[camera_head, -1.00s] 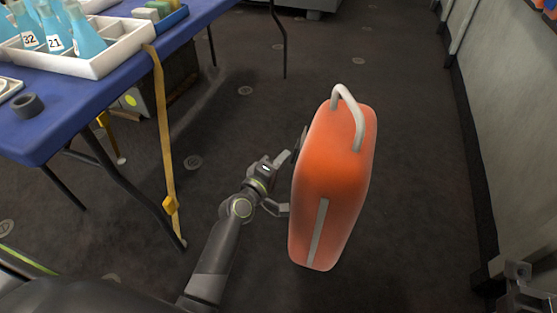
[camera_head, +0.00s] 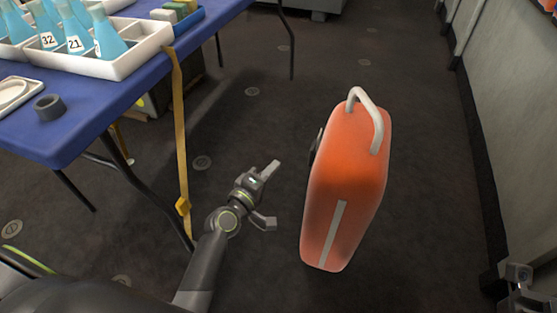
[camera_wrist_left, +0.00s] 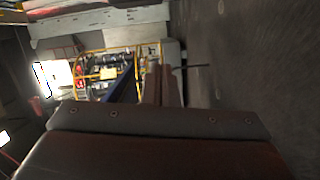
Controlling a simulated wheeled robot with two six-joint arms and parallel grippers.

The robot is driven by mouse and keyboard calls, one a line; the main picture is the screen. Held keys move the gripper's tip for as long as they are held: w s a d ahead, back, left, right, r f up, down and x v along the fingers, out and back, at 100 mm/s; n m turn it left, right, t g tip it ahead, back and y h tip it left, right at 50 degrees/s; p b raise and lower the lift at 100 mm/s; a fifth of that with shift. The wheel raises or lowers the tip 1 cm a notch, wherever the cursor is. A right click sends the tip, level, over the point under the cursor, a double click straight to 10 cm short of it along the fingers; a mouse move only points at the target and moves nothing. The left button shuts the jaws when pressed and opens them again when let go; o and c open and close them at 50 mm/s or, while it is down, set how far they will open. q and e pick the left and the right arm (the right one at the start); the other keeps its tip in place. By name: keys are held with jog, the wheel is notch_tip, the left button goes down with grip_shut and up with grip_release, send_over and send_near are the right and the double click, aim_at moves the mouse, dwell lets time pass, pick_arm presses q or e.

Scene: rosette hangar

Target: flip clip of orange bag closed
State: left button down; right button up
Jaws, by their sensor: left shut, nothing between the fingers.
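The orange bag (camera_head: 350,170) stands upright on the dark floor, with a pale handle (camera_head: 368,112) on top and a pale strip down its near face. A dark piece (camera_head: 316,146) sticks out a little along its left side; it may be the clip, and most of it is hidden by the bag. My left gripper (camera_head: 275,167) is left of the bag, apart from it, shut and empty. Its fingers (camera_wrist_left: 163,84) show close together in the left wrist view. A dark part at the lower right (camera_head: 518,285) may be my right gripper; its jaws are unclear.
A blue table (camera_head: 75,125) with flasks in a white rack (camera_head: 120,65) stands at the left. A yellow strap (camera_head: 181,140) hangs from its edge. A grey wall (camera_head: 515,130) runs along the right. The floor behind and right of the bag is clear.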

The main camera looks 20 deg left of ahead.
pick_arm(q)
jog(key=shift+v, duration=2.35)
jog(key=shift+f, duration=0.1)
